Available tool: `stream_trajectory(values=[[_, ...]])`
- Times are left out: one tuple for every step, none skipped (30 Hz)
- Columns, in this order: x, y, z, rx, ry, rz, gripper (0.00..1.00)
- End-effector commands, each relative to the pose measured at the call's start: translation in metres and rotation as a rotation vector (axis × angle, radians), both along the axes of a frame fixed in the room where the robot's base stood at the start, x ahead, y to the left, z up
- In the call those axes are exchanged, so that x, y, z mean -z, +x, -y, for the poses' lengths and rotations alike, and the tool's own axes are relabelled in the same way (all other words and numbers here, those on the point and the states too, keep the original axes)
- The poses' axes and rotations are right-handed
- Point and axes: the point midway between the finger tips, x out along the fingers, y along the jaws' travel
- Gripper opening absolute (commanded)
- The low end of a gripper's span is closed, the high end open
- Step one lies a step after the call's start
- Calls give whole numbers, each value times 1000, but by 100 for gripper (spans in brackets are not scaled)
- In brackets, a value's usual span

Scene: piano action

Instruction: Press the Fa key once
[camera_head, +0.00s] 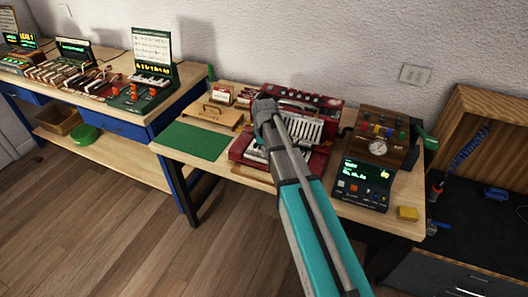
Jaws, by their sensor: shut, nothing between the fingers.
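A red piano action model (325,103) stands on the middle workbench. A row of pale upright parts (305,128) shows inside its red case. Part of a black and white keyboard (255,151) shows at its front left. My teal and grey arm reaches up from the bottom and crosses in front of the model, hiding the middle of the keyboard. I cannot make out my gripper's fingers or whether anything touches a key. The keys are too small and too covered to tell which one is Fa.
A wooden-sided cabinet (465,108) stands farther right.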

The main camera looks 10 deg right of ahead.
Motion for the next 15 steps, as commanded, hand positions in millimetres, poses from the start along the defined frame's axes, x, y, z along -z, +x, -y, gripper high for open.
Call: stream_trajectory(values=[[0,0,0,0,0,0,0],[0,0,0,0,0,0,0],[0,0,0,0,0,0,0],[0,0,0,0,0,0,0],[0,0,0,0,0,0,0],[0,0,0,0,0,0,0],[0,0,0,0,0,0,0],[0,0,0,0,0,0,0],[-1,0,0,0,0,0,0],[-2,0,0,0,0,0,0],[-2,0,0,0,0,0,0],[-4,0,0,0,0,0,0],[-5,0,0,0,0,0,0],[-6,0,0,0,0,0,0],[-8,0,0,0,0,0,0]])
